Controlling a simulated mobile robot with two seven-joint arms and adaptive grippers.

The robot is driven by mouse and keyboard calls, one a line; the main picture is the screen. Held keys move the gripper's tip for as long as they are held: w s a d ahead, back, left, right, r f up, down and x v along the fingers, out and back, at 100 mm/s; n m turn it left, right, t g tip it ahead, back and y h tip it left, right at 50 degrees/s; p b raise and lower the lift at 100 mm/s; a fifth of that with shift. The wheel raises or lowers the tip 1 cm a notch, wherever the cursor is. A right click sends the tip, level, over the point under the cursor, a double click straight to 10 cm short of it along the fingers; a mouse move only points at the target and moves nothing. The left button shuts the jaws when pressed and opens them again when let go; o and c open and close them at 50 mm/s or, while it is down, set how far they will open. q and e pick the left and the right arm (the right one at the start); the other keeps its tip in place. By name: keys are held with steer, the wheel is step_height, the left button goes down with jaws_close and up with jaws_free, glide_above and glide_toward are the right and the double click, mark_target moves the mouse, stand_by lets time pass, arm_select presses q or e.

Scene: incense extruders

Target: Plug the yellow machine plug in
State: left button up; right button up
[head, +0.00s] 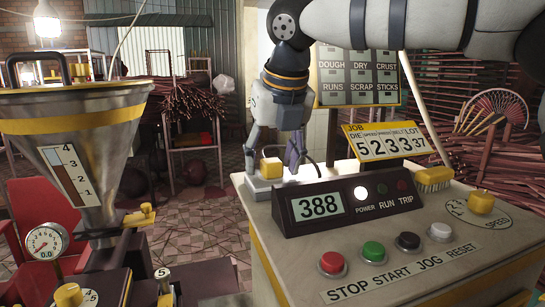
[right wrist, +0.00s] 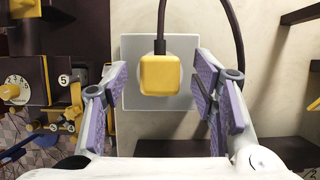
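The yellow machine plug (head: 271,168) is a small block with a dark cable. In the right wrist view the plug (right wrist: 160,75) lies over a pale square socket plate (right wrist: 133,52), its cable running up. The plate (head: 262,186) also shows at the console's back left corner in the head view. I cannot tell how far the plug is seated. My right gripper (head: 276,158) points down around the plug. Its purple-padded fingers (right wrist: 160,88) stand open on both sides, with a gap to the plug on each. My left gripper is not in view.
The control console (head: 420,260) has a lit POWER lamp (head: 361,193), a display (head: 319,206) reading 388, and several buttons close to the right gripper. A yellow-bristled brush (head: 433,180) lies on it. A metal hopper (head: 75,150) stands at left.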

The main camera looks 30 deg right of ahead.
steer(key=v, duration=1.2)
